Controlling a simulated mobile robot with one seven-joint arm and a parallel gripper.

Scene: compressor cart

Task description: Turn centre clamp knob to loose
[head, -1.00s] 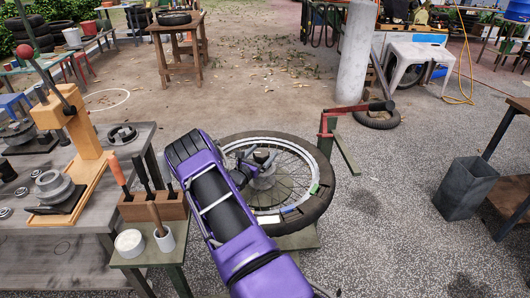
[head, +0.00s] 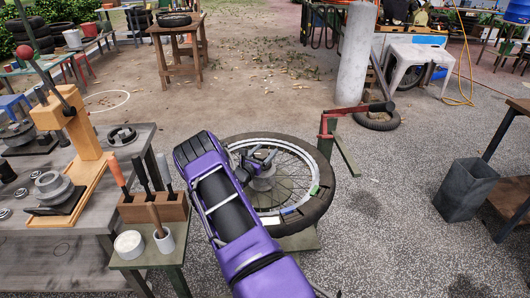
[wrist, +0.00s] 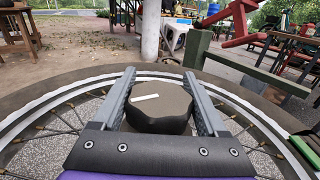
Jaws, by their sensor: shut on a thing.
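The centre clamp knob (wrist: 158,110) is a dark lobed knob with a grey-brown top and a white mark line, seen in the wrist view. It sits over the hub at the middle of a spoked wheel. The white line runs almost across the view, tilted slightly up to the right. My gripper (wrist: 159,82) has one grey finger on each side of the knob and is shut on it. In the head view my purple arm reaches over the wheel (head: 321,200), with my gripper (head: 260,158) at the hub; the knob is hard to make out there.
A red-and-green arm post (head: 327,130) stands at the wheel's right. A small green stand with a tool block (head: 150,208) and cups is left of my arm. A grey bin (head: 465,188) stands at the right. The floor between wheel and bin is clear.

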